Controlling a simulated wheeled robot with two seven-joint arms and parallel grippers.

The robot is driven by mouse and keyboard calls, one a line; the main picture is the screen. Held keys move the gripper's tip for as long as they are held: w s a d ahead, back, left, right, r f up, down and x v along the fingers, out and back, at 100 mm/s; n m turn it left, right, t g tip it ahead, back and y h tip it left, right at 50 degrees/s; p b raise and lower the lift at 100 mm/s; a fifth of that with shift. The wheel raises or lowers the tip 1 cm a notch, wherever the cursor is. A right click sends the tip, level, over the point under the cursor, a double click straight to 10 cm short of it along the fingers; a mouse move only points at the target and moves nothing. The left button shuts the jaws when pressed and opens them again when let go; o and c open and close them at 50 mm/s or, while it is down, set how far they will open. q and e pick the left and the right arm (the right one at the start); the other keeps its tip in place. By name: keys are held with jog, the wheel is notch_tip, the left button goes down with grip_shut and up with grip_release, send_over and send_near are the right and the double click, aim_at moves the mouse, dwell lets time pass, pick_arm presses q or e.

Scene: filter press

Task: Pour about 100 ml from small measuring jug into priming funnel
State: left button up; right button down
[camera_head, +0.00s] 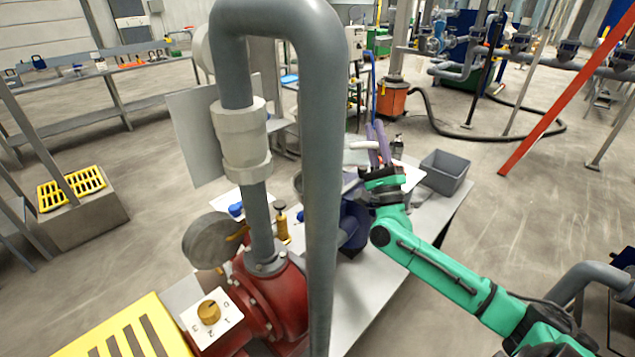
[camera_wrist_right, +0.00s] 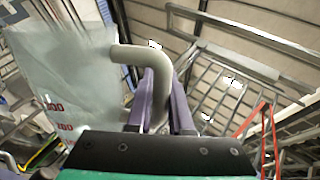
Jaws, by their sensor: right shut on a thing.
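The small measuring jug (camera_wrist_right: 65,85) shows in the right wrist view as a clear, pale vessel with red scale marks, tilted. Its off-white handle (camera_wrist_right: 128,55) is between the purple fingers of my right gripper (camera_wrist_right: 168,95), which is shut on it. In the head view, my right gripper (camera_head: 378,140) is just right of the tall grey pipe, with a pale part of the jug (camera_head: 360,156) beside it. A greyish rounded shape (camera_head: 350,184) under it may be the priming funnel; the pipe hides much of it. I cannot tell whether liquid is flowing. My left gripper is not in view.
The thick grey pipe (camera_head: 321,150) stands in front of the work spot, with a red pump (camera_head: 275,300) at its foot. A brass valve (camera_head: 282,225) and a round gauge (camera_head: 212,240) are left of it. A grey bin (camera_head: 446,170) stands on the bench (camera_head: 385,285), whose front right is clear.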

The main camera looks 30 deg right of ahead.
jog(key=shift+a+n+t+y+b, duration=0.3)
jog(key=shift+a+n+y+b, duration=0.25)
jog(key=shift+a+n, duration=0.1)
jog(key=shift+s+a+r+n+y, duration=0.1)
jog(key=shift+a+r+n+y, duration=0.1)
jog(key=shift+a+n+y, duration=0.2)
jog(key=shift+a+r+n+t+y, duration=0.1)
jog(key=shift+a+n+t+y, duration=0.15)
jog(key=shift+n+t+y, duration=0.2)
jog(key=shift+s+d, duration=0.1)
jog(key=shift+d, duration=0.1)
jog(key=shift+s+a+r+n+y, duration=0.15)
jog(key=shift+a+n+y, duration=0.1)
jog(key=shift+n+y, duration=0.2)
jog(key=shift+a+r+n+y, duration=0.15)
jog(key=shift+a+n+y, duration=0.05)
jog(key=shift+n+y, duration=0.25)
